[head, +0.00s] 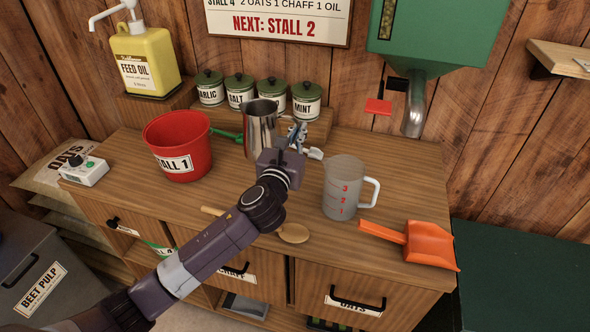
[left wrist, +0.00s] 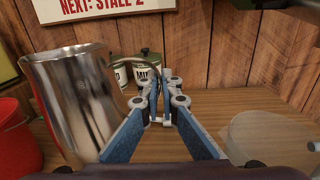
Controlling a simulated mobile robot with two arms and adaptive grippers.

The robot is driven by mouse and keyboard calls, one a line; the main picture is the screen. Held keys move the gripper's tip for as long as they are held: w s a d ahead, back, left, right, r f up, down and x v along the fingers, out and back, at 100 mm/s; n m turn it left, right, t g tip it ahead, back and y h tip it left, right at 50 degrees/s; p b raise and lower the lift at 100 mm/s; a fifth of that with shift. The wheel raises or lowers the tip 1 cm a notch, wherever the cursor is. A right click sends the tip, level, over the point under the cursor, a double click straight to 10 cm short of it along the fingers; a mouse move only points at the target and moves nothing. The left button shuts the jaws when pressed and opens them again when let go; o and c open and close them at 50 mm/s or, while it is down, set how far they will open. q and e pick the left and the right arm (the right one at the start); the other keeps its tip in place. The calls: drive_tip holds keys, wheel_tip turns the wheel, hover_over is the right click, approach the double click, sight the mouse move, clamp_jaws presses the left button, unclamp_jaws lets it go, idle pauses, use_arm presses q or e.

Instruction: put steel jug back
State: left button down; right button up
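The steel jug (head: 261,128) is a shiny metal pitcher at the back middle of the wooden counter, just in front of the canister shelf. In the left wrist view the jug (left wrist: 78,100) fills the left side, its handle curving toward my fingers. My left gripper (head: 298,134) is at the jug's right, on the handle side. In the left wrist view the fingertips (left wrist: 160,92) are close together with the handle between them, so it looks shut on the handle. I cannot tell whether the jug's base touches the counter. My right gripper is not in view.
A red bucket (head: 178,148) stands left of the jug. A clear measuring jug (head: 342,190), wooden spoon (head: 293,233) and orange scoop (head: 428,245) lie right and front. Several canisters (head: 272,92) stand behind on a low shelf. A green hopper's spout (head: 414,110) hangs at right.

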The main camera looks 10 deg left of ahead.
use_arm(q)
drive_tip(key=shift+d+f+b, duration=0.15)
drive_tip(key=shift+f+b, duration=1.2)
drive_tip(key=shift+f, duration=4.25)
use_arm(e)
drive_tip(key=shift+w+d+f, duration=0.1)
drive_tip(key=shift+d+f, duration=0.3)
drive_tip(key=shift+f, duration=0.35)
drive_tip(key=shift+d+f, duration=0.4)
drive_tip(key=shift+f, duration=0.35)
use_arm(q)
drive_tip(key=shift+f, duration=0.1)
drive_tip(key=c, duration=2.2)
unclamp_jaws()
drive_tip(key=shift+o, duration=0.2)
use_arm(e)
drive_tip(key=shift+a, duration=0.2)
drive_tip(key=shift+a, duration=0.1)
